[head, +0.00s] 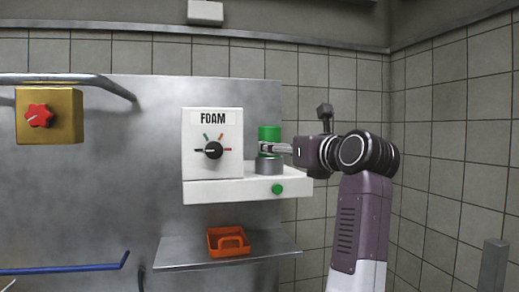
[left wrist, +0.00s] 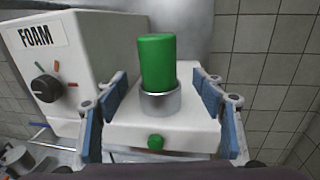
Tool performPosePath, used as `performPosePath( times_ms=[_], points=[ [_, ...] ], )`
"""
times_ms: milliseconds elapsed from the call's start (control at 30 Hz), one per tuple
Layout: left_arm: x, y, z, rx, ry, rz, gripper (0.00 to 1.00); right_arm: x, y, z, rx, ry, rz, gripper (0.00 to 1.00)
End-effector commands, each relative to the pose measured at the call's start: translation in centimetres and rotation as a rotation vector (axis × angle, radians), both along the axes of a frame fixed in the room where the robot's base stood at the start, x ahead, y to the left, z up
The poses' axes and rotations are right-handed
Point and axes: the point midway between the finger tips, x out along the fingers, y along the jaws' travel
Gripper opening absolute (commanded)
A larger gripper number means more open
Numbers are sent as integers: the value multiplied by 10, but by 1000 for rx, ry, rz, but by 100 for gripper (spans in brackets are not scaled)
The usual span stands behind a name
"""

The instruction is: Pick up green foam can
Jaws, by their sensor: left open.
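The green foam can (head: 269,133) stands upright in a grey metal ring on the white ledge of the foam dispenser (head: 212,187). In the left wrist view the can (left wrist: 157,60) is near the middle, its lower part inside the ring (left wrist: 160,103). My left gripper (head: 274,148) reaches to the can from the right in the head view, one finger crossing in front of it. In the left wrist view the gripper (left wrist: 162,92) is open, with a blue-padded finger on either side of the can and gaps between. My right gripper is not in view.
The dispenser box with a black dial (head: 213,150) stands left of the can. A green button (head: 277,189) is on the ledge's front. A steel shelf (head: 180,254) below holds an orange tray (head: 228,242). A yellow box with a red knob (head: 39,115) is far left.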

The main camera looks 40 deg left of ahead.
Motion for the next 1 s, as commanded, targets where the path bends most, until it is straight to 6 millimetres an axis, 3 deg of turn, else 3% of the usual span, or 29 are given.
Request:
performPosePath(
  times_ms=[233,533,700,1000],
  points=[
    [10,17,4,-5,-2,-1,63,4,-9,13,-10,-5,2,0],
    [26,48,4,-3,-1,0,63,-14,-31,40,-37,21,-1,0],
    [36,64,1,-4,-1,-1,63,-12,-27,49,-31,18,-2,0],
    [38,67,-2,-4,-3,-3,62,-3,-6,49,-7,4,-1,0]
  ],
)
